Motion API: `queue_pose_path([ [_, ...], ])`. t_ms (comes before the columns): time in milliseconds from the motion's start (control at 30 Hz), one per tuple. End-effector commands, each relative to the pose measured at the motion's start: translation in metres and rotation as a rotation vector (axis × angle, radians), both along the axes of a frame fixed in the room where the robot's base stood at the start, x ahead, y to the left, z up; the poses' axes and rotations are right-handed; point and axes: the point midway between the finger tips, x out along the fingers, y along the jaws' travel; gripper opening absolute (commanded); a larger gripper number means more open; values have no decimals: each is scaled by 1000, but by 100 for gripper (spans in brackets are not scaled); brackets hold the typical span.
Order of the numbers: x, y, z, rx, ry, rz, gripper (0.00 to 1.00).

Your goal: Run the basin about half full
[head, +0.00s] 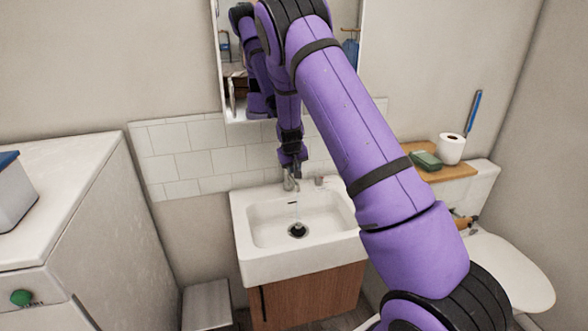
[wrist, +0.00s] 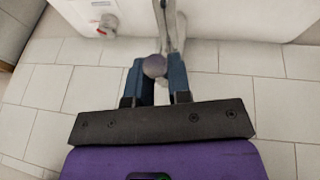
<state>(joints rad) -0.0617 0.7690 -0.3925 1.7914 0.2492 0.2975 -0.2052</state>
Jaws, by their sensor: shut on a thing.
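The white basin (head: 250,240) is set in a sink on a wooden cabinet. A dark drain (head: 298,231) shows in its floor, and no standing water can be made out. The metal tap (head: 288,184) stands at the back rim; it also shows in the wrist view (wrist: 178,32). My gripper (head: 292,166) is over the tap, pointing down. In the wrist view, its blue fingers (wrist: 156,72) are shut on a round grey knob (wrist: 154,66) beside the spout.
A small metal fitting (head: 319,182) sits on the rim right of the tap. A mirror (head: 235,60) and white tiles (head: 165,160) are behind. A white cabinet (head: 90,190) stands left, a toilet (head: 510,270) right. A wooden shelf (head: 455,172) holds a paper roll (head: 451,149).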

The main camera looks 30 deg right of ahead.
Motion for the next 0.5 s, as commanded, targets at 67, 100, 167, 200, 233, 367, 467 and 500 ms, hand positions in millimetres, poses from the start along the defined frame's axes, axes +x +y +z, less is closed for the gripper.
queue_pose_path([
  [67, 2, -1, 3, 6, 25, 1, 0],
  [100, 2, -1, 4, 9, 35, 1, 0],
  [167, 2, -1, 5, 11, 44, 0, 0],
  [200, 2, -1, 5, 12, 50, 0, 0],
  [233, 2, -1, 5, 13, 51, 0, 0],
  [367, 2, -1, 5, 13, 52, 0, 0],
  [467, 2, -1, 5, 13, 51, 0, 0],
  [500, 2, -1, 5, 13, 51, 0, 25],
])
